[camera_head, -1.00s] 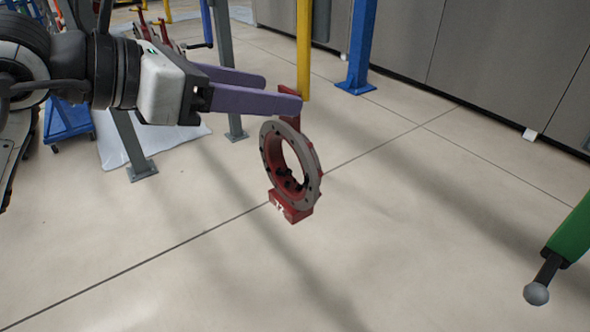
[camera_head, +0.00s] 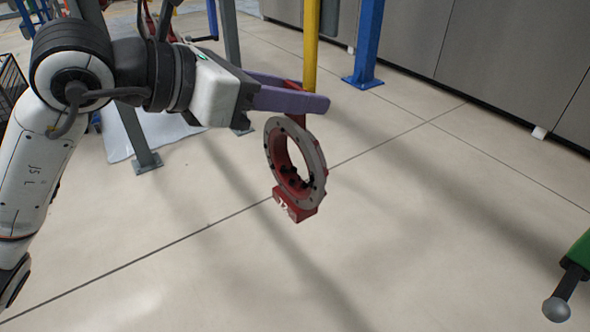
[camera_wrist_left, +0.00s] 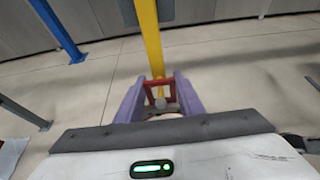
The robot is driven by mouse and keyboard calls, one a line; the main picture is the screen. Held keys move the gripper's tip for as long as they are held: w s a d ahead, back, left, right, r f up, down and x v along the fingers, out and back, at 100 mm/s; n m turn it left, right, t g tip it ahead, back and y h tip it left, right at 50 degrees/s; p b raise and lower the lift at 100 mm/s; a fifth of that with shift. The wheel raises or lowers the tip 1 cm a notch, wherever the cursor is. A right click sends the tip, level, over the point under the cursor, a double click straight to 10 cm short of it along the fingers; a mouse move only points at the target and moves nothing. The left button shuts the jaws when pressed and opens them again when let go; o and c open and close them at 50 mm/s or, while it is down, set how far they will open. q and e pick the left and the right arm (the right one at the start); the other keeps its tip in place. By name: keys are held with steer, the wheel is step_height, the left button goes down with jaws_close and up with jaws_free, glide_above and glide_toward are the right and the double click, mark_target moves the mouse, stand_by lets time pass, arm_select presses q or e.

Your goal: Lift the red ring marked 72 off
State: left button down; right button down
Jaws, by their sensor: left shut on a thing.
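The red ring (camera_head: 270,152) has a grey face, a red top bracket and a red block below with a white marking too small to read. It hangs upright at the lower end of a yellow bar (camera_head: 310,45). My left gripper (camera_head: 308,95) is shut on the ring's top bracket, its purple fingers on either side. In the left wrist view the red bracket (camera_wrist_left: 147,91) sits between the fingers, in front of the yellow bar. The fingers partly hide where bracket and bar meet. My right gripper is not in view.
A blue post (camera_head: 367,40) stands behind to the right, before grey cabinets (camera_head: 490,45). A grey post (camera_head: 135,135) stands behind my left arm. A green part with a grey ball end (camera_head: 556,309) shows at lower right. The floor around the ring is clear.

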arm_select(q)
steer(key=shift+r, duration=0.15)
steer(key=shift+r, duration=0.1)
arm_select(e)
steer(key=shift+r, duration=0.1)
